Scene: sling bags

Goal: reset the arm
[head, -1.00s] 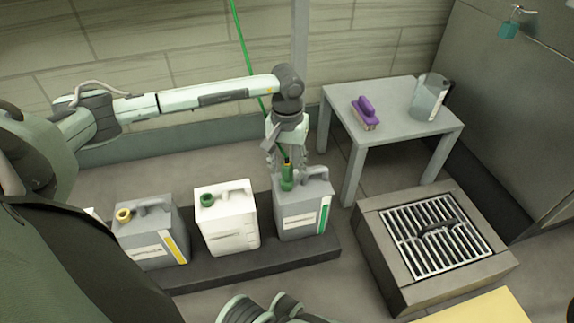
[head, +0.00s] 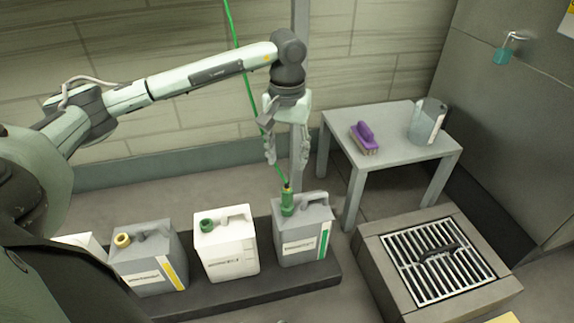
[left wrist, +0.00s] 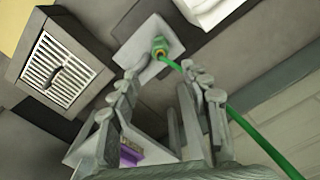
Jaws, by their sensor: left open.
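My left gripper (head: 287,162) is open and empty. It hangs above the grey jug with the green label (head: 303,236), pointing down. A green nozzle (head: 288,203) sits at that jug's mouth, with a green hose (head: 246,75) running up from it behind my arm. The left wrist view shows the nozzle (left wrist: 160,46) and hose (left wrist: 245,125) beyond my open left fingers (left wrist: 165,95), apart from them. My right gripper is not in view.
A white jug (head: 228,245) and a grey jug with a yellow label (head: 150,262) stand on the dark low platform (head: 235,284). A floor grate (head: 438,262) lies at right.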

